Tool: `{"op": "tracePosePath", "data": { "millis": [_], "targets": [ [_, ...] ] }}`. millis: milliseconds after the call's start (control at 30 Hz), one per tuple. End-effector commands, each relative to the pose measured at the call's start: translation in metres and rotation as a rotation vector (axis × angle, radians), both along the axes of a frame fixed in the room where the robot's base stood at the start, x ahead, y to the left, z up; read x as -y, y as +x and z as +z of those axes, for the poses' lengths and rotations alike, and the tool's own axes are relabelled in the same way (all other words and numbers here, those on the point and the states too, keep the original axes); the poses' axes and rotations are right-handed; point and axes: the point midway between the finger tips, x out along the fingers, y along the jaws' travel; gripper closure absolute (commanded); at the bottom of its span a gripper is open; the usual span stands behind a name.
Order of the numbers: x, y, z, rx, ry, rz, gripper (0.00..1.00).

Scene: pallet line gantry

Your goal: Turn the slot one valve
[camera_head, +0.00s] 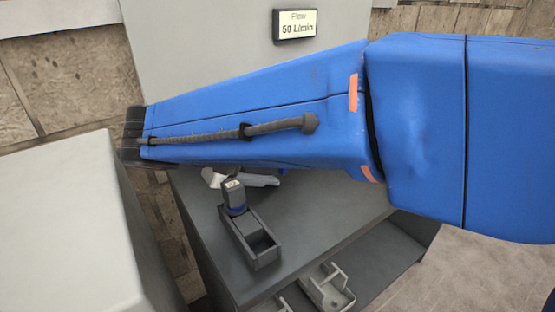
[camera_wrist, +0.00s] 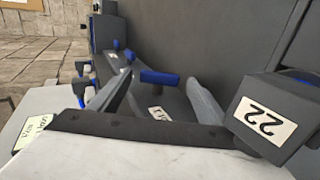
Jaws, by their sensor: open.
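In the wrist view a blue bar-shaped handle (camera_wrist: 160,78) stands out from a dark grey panel. A white label (camera_wrist: 158,113) lies just below it, too small to read surely. I cannot confirm that this is the slot one valve. My gripper (camera_wrist: 160,84) is open, with one grey finger to the left of the handle and one to the right. The handle shows between the fingertips, and I cannot tell whether they touch it. In the head view my gripper (camera_head: 240,178) is mostly hidden below my blue arm, and the valve cannot be made out.
Other blue handles (camera_wrist: 80,68) stand at the left of the wrist view. A dark block labelled 22 (camera_wrist: 265,115) is close on the right; a similar block (camera_head: 234,195) stands in a small tray (camera_head: 262,262) on the dark bench (camera_head: 330,215). A flow display (camera_head: 295,26) reads 50 L/min.

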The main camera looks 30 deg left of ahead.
Motion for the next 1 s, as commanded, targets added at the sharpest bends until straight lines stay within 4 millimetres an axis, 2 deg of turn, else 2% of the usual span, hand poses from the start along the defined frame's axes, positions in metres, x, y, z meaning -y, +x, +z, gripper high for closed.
{"op": "tracePosePath", "data": {
  "millis": [167, 800, 1000],
  "targets": [
    [-0.011, -0.017, 0.011, 0.001, 0.002, 0.002, 0.3],
    [-0.065, -0.11, 0.071, 0.0, 0.001, 0.002, 0.3],
    [-0.074, -0.125, 0.081, 0.0, -0.001, 0.0, 0.3]
  ]
}}
